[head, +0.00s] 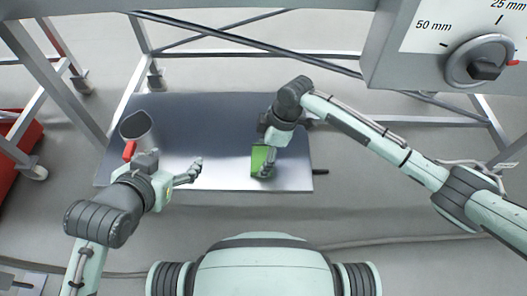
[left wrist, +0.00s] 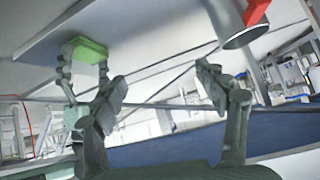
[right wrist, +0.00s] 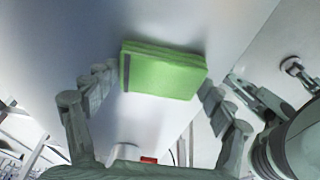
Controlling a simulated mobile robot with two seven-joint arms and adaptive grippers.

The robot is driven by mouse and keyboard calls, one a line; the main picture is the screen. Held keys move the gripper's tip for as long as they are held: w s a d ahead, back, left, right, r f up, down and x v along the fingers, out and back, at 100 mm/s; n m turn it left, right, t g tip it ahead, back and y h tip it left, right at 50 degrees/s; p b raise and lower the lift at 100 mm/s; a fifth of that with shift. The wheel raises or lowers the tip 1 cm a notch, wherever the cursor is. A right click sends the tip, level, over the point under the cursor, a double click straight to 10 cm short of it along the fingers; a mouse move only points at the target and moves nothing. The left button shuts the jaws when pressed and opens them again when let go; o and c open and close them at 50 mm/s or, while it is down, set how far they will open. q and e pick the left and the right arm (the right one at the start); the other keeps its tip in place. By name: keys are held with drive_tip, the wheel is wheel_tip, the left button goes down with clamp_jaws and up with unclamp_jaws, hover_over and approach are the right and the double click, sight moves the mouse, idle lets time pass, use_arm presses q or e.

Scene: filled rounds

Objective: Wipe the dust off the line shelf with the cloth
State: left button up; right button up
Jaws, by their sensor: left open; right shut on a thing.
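The line shelf (head: 225,115) is a flat grey metal board in the middle of the head view. The cloth (head: 258,158) is a green folded pad on its right part; it also shows in the right wrist view (right wrist: 162,72) and the left wrist view (left wrist: 88,47). My right gripper (head: 266,160) is shut on the cloth, with a finger at each side of it. My left gripper (head: 190,172) is open and empty above the left front part of the shelf. I cannot make out dust on the surface. The right arm hides part of the shelf.
A grey cylindrical vessel (head: 138,128) with a red handle (head: 129,151) stands at the shelf's left end, close to my left gripper. A grey panel with a dial (head: 484,65) hangs at the upper right. Metal frame legs surround the shelf. A red bin (head: 18,150) is at far left.

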drive_tip(key=shift+s, duration=0.35)
drive_tip(key=shift+p, duration=0.55)
drive_tip(key=shift+r, duration=0.8)
drive_tip(key=shift+r+p, duration=0.45)
drive_tip(key=shift+p, duration=0.2)
use_arm(q)
drive_tip(key=shift+s+a+f+n+g+y, duration=0.7)
drive_tip(key=shift+s+a+f+g+y, duration=0.7)
drive_tip(key=shift+s+a+f+g, duration=2.7)
use_arm(e)
drive_tip(key=shift+r+p, duration=0.4)
drive_tip(key=shift+p, duration=0.05)
drive_tip(key=shift+r+p, duration=0.45)
drive_tip(key=shift+p, duration=0.1)
drive_tip(key=shift+r+p, duration=0.7)
drive_tip(key=shift+p, duration=0.1)
drive_tip(key=shift+r+p, duration=0.75)
drive_tip(key=shift+p, duration=0.1)
use_arm(q)
wheel_tip(320, 180, down, 11)
drive_tip(key=s+t+p, duration=0.1)
drive_tip(key=shift+s+d+h, duration=0.25)
drive_tip(key=shift+d+h, duration=0.05)
drive_tip(key=shift+d, duration=0.05)
use_arm(e)
drive_tip(key=shift+r, duration=0.45)
